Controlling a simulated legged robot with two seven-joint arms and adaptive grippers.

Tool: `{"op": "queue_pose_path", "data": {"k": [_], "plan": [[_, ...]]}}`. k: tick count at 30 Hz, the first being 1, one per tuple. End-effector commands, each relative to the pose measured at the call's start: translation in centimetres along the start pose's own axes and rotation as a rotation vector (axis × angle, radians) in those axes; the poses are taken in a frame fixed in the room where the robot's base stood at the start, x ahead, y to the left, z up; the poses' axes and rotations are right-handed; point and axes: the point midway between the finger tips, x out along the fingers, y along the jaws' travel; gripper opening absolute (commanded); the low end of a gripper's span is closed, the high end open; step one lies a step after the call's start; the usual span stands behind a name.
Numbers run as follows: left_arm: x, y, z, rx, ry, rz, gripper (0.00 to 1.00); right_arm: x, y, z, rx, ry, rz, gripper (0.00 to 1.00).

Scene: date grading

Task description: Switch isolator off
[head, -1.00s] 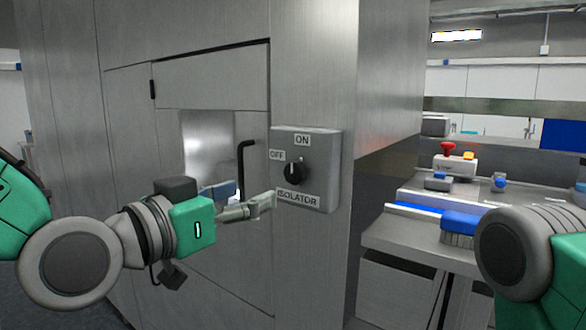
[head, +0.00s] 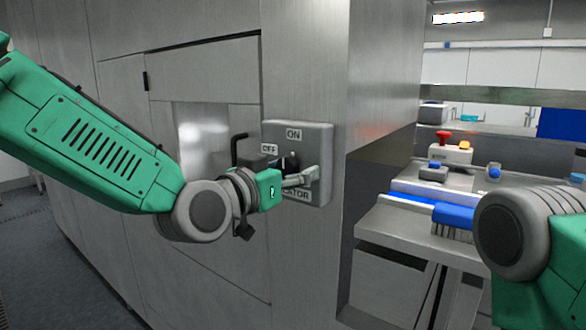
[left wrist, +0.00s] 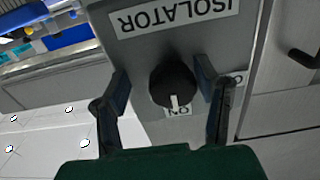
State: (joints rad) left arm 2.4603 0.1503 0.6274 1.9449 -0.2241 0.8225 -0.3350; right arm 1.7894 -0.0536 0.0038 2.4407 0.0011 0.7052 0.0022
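The grey isolator box (head: 325,140) is fixed to the metal cabinet, with ON, OFF and ISOLATOR labels. Its black rotary knob (head: 291,161) is partly hidden behind my left gripper (head: 302,177) in the head view. In the left wrist view, which is upside down, the knob (left wrist: 172,80) shows whole, its white pointer aimed at the ON label. My left gripper (left wrist: 162,78) is open, with one finger on each side of the knob and visible gaps between. My right gripper is out of view; only part of my right arm shows.
A black door handle (head: 235,150) and a recessed cabinet door are left of the box. At right, a metal bench (head: 385,225) carries a blue brush (head: 452,215) and a small box with a red button (head: 443,138). The floor at left is clear.

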Motion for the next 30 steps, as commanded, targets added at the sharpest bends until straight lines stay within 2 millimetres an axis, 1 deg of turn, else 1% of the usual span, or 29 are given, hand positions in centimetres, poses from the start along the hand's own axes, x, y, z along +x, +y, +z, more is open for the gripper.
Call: {"op": "queue_pose_path", "data": {"k": [5,6,8,9,20,26,30], "plan": [[-0.22,-0.40,-0.09,-0.003,0.005,0.001,0.55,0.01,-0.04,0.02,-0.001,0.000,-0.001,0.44],[-0.24,-0.43,-0.08,-0.004,0.005,0.001,0.41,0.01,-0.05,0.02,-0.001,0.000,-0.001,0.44],[-0.23,-0.40,-0.07,-0.003,0.004,0.001,0.20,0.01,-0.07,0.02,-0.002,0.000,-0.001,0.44],[-0.21,-0.38,-0.07,-0.003,0.004,0.000,0.06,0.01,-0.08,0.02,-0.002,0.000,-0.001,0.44],[0.02,-0.20,-0.02,-0.027,0.002,-0.002,0.05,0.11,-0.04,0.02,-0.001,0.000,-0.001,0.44],[0.06,-0.13,0.06,-0.122,0.002,-0.001,0.05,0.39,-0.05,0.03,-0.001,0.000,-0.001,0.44],[0.06,-0.18,0.07,-0.230,0.003,-0.003,0.05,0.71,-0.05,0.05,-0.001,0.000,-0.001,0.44]]}}
